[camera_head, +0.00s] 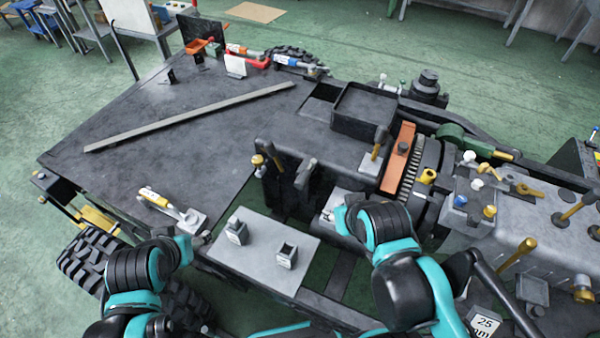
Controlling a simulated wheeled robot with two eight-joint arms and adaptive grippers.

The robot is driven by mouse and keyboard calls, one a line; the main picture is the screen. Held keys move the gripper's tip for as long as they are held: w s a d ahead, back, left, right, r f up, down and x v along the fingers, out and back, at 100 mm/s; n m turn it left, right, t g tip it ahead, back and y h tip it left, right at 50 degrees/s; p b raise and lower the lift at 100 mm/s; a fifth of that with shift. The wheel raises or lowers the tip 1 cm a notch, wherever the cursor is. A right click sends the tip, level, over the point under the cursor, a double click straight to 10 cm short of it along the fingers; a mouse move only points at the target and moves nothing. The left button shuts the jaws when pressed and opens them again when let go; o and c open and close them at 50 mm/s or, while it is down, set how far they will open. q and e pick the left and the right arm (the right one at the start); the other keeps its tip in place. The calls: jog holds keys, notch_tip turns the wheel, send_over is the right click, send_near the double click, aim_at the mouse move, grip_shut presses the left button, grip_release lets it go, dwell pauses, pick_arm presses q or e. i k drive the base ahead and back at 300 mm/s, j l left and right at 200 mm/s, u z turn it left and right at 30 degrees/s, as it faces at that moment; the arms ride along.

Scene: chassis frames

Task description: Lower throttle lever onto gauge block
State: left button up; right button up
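A pale block marked "25" and what looks like "mm" (486,324), likely the gauge block, is at the bottom right, cut by the lower edge. Several levers are in view, and I cannot tell which is the throttle lever. A brass-coloured lever (516,258) slants up above the marked block, apart from it. My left gripper (203,239) is just below that base. My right gripper (340,217) is near a small grey plate at centre. Finger opening is unclear on both.
A grey plate (250,262) with two small square blocks (236,231) lies between my arms. A long metal bar (190,118) lies on the dark deck. An orange bracket (399,158) and a control panel with several knobs (520,220) crowd the right side.

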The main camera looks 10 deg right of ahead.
aim_at(302, 179)
jog(key=z, duration=0.85)
jog(key=k+j+u, duration=0.1)
jog(key=k, duration=0.3)
jog(key=k+j+u, duration=0.1)
jog(key=k, duration=0.25)
